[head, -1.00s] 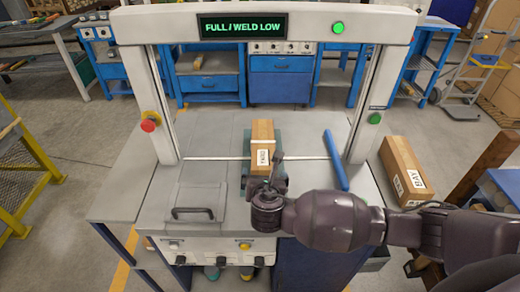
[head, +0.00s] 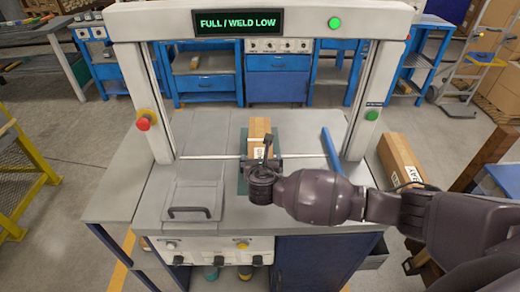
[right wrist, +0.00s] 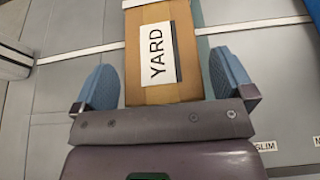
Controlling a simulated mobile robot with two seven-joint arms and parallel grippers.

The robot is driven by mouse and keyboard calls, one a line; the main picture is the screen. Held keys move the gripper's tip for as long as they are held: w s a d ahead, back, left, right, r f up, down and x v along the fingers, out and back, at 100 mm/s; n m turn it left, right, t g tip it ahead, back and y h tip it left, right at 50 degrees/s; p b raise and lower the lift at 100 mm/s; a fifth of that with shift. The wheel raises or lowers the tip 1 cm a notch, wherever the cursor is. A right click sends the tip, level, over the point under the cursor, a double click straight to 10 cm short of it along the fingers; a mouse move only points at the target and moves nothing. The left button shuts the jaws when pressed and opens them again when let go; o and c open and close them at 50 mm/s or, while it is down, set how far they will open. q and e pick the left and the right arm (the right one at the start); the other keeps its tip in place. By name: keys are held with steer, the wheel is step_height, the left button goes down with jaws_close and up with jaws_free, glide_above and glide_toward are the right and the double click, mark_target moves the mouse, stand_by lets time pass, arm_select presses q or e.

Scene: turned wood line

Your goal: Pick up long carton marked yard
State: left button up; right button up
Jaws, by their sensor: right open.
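The long carton marked YARD (head: 260,128) lies on the machine's grey top, on a dark green mat (head: 243,181), under the frame arch. It is brown with a white label. My right gripper (head: 267,156) is over the carton's near end and partly covers the label. In the right wrist view the YARD carton (right wrist: 190,60) lies between the two blue fingers of the right gripper (right wrist: 164,82), with a gap on each side. The gripper is open and empty. My left gripper is not in view.
The arch's posts (head: 370,100) stand either side of the carton. A blue bar (head: 331,150) lies to its right and a hatch with a handle (head: 192,190) to its front left. Another carton (head: 398,158), with a partly hidden label, stands right of the machine.

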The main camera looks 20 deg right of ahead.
mark_target(260, 149)
steer(key=shift+x, duration=1.05)
steer(key=c, duration=1.1)
steer(key=shift+r, duration=0.15)
steer(key=shift+c, duration=0.4)
